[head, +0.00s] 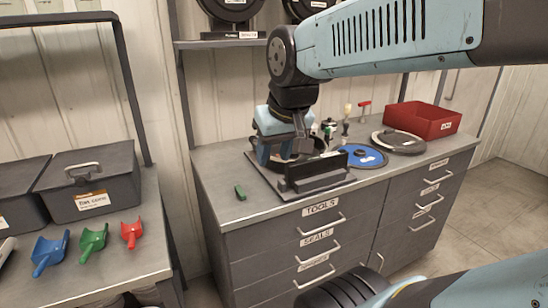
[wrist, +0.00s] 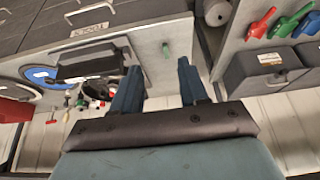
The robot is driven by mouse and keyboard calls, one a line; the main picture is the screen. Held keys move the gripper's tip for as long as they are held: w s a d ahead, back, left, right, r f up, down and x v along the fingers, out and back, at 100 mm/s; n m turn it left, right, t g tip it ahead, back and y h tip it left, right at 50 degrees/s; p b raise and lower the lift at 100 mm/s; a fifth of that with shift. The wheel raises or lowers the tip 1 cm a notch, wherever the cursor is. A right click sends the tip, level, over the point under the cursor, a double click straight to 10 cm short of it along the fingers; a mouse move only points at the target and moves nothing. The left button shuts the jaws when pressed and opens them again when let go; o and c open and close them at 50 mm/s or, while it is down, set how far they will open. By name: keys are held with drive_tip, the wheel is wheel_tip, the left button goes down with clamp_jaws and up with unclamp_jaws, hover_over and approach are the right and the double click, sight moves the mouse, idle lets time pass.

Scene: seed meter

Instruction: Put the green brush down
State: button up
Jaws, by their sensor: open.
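My arm hides part of the stand.
A blue disc (head: 364,156), a dark disc (head: 398,141), a red bin (head: 422,120) and several small tools stand right of the meter. A separate left table (head: 110,265) holds grey boxes and blue, green and red scoops.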

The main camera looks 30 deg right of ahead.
drive_tip(key=shift+s+f+t, duration=0.15)
drive_tip(key=shift+s+t, duration=0.15)
drive_tip(key=shift+s, duration=1.2)
